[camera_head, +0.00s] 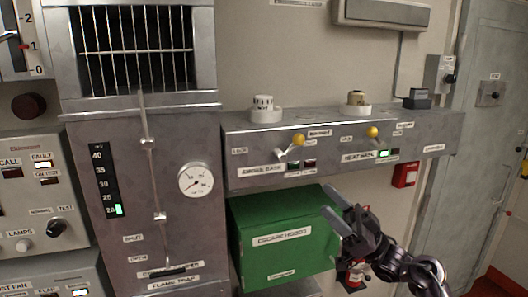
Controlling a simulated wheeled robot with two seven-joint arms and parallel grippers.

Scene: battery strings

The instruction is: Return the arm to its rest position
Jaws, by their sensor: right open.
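My right gripper (333,209) is at the lower right, in front of the right part of a green box (280,245) labelled "Escape Hoods". Its two fingers point up and left, with a gap between them and nothing held. My right arm comes in from the bottom right corner. The gripper is below the grey control shelf and apart from its levers. Whether a finger touches the box is unclear. My left gripper is not in view.
A grey shelf panel (230,146) carries two yellow-knobbed levers (298,140) and indicator lamps. A steel cabinet with a round gauge (195,180) stands left of it. A small red box (405,174) is on the wall, and a grey door (480,150) is at the right.

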